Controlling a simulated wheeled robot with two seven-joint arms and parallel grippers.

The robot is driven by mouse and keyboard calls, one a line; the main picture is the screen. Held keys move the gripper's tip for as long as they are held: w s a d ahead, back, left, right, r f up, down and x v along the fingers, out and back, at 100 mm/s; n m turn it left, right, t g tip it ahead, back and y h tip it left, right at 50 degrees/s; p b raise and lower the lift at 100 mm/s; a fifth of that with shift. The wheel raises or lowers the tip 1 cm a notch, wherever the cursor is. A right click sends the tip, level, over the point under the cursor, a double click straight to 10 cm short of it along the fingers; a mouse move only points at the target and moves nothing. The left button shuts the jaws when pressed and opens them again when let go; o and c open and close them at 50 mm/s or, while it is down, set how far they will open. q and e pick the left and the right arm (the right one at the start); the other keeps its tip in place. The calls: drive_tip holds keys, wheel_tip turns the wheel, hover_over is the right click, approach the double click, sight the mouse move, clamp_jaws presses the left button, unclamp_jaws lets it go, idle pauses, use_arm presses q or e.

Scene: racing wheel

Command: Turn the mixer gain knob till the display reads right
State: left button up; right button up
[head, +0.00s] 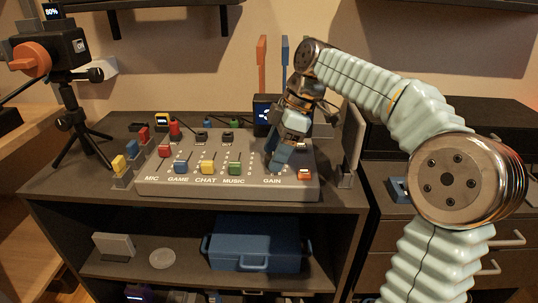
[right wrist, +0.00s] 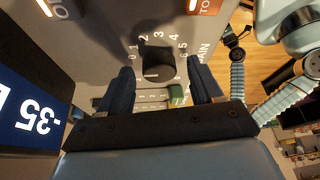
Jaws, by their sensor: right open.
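The grey mixer (head: 225,187) lies on the table top, with labels MIC, GAME, CHAT, MUSIC and GAIN. My right gripper (head: 277,160) is over its GAIN end and hides the knob in the head view. In the right wrist view the dark gain knob (right wrist: 156,64) stands inside a ring of numbers. My open right gripper (right wrist: 162,82) has one finger on each side of it, with a visible gap at the right finger. The display (right wrist: 25,115) at the left of that view seems to read -35, turned around; it stands behind the mixer in the head view (head: 266,112). My left gripper is out of view.
Coloured fader caps, such as the green one (head: 235,168), stand on the mixer left of my gripper. A camera on a tripod (head: 68,118) is at the left. A blue bin (head: 255,247) sits on the shelf below.

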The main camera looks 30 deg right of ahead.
drive_tip(key=c, duration=1.1)
drive_tip(key=shift+o, duration=0.2)
